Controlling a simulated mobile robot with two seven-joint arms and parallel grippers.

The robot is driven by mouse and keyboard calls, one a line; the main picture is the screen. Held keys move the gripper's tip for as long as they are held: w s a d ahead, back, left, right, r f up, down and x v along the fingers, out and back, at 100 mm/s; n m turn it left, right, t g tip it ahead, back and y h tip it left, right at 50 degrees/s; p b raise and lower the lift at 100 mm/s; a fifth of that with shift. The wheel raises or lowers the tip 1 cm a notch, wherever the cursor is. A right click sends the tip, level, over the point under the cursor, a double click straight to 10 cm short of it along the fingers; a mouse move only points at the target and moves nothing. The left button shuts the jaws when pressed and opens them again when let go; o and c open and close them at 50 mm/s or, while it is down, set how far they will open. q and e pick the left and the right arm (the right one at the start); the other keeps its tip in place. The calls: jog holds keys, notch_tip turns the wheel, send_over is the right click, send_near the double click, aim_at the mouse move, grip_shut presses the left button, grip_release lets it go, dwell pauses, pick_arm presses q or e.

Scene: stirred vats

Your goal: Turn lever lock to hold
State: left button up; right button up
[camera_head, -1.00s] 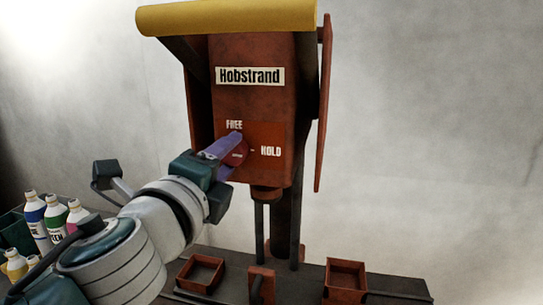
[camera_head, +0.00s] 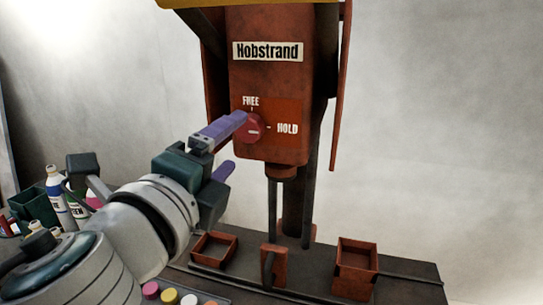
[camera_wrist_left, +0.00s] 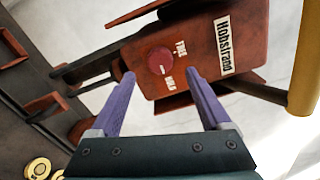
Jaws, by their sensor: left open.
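The lever lock is a round red knob (camera_head: 253,128) on the front of the rust-red Hobstrand machine (camera_head: 268,85), with FREE printed above it and HOLD to its right. In the left wrist view the knob (camera_wrist_left: 159,60) shows whole, and its small white mark appears to point toward HOLD. My left gripper (camera_head: 234,145) is open and empty, its purple fingers apart. In the left wrist view the knob lies beyond and between the fingertips (camera_wrist_left: 160,77), apart from them. My right gripper is out of view.
Two open red boxes, left (camera_head: 215,249) and right (camera_head: 356,265), sit on the dark base below. White bottles (camera_head: 58,190) and a dark green bin (camera_head: 33,207) stand at the left. Colored discs (camera_head: 170,296) lie at the bottom. The wall behind is bare.

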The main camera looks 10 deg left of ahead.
pick_arm(q)
jog(key=shift+s+a+b, duration=0.1)
jog(key=shift+s+b, duration=0.2)
jog(key=shift+s, duration=2.1)
jog(key=s+a+f+n+g+y, duration=0.4)
jog(key=s+a+f+n+g, duration=0.45)
jog(key=n, duration=0.65)
jog(key=s+d+f+n+g+h+p, duration=0.1)
jog(key=s+d+f+n+g+h, duration=0.15)
jog(key=s, duration=0.45)
jog(key=s+d+f+n+g+h+p, duration=0.1)
jog(key=s+d+n+g, duration=0.2)
jog(key=s, duration=0.4)
notch_tip(320, 180, up, 31)
jog(key=p, duration=3)
jog(key=shift+w+a+f+m+p, duration=0.15)
jog(key=shift+w+m+p, duration=0.2)
jog(key=shift+m+p, duration=0.1)
